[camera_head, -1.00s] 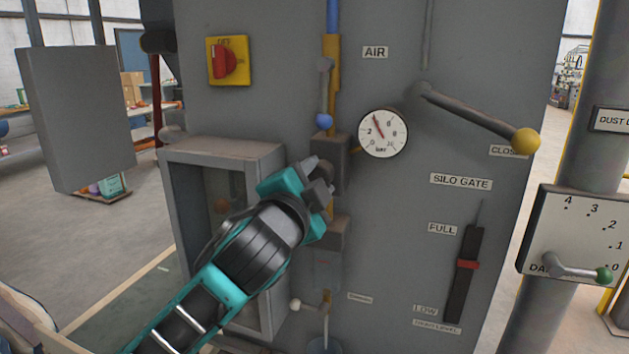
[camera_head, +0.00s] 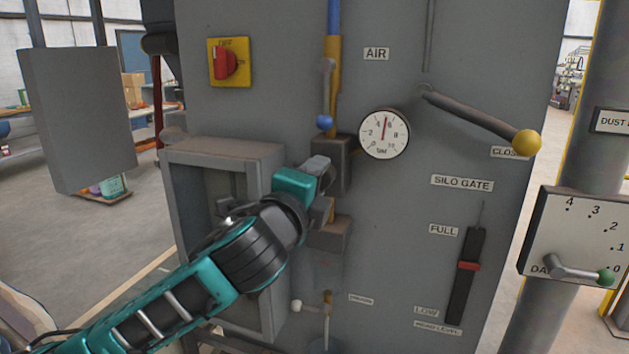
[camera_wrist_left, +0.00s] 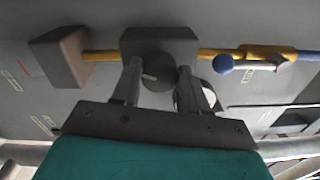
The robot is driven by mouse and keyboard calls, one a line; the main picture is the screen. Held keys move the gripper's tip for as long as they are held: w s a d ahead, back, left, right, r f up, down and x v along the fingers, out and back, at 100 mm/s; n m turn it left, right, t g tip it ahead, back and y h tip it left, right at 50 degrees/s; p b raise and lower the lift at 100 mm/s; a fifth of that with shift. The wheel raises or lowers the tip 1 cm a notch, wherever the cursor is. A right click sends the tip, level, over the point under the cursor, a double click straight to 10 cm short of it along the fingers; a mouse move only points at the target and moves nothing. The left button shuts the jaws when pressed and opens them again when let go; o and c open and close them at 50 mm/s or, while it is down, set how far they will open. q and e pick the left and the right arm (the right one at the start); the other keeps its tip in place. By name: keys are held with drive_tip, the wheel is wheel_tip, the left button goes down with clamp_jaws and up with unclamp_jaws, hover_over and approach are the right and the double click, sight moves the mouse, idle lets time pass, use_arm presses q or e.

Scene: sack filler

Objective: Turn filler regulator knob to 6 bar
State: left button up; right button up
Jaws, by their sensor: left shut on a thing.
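The round pressure gauge (camera_head: 384,134) on the grey cabinet has its needle pointing almost straight up, around the gap between 4 and 6. The regulator block (camera_head: 338,165) is left of and below the gauge, on the yellow pipe. My left gripper (camera_head: 322,178) reaches it from the lower left and hides the knob in the head view. In the left wrist view the dark round regulator knob (camera_wrist_left: 157,80), with a pale mark, sits between the two fingers of my left gripper (camera_wrist_left: 158,72), which is shut on it. My right gripper is not in view.
An open grey box (camera_head: 225,150) projects from the cabinet just left of my gripper. A blue-ended valve lever (camera_head: 325,98) hangs above. The silo gate lever (camera_head: 480,118) sticks out at right. A lower block (camera_head: 330,232) is below the regulator.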

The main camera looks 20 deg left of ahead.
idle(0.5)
use_arm(q)
drive_tip(key=o, duration=1.1)
drive_tip(key=shift+c, duration=0.2)
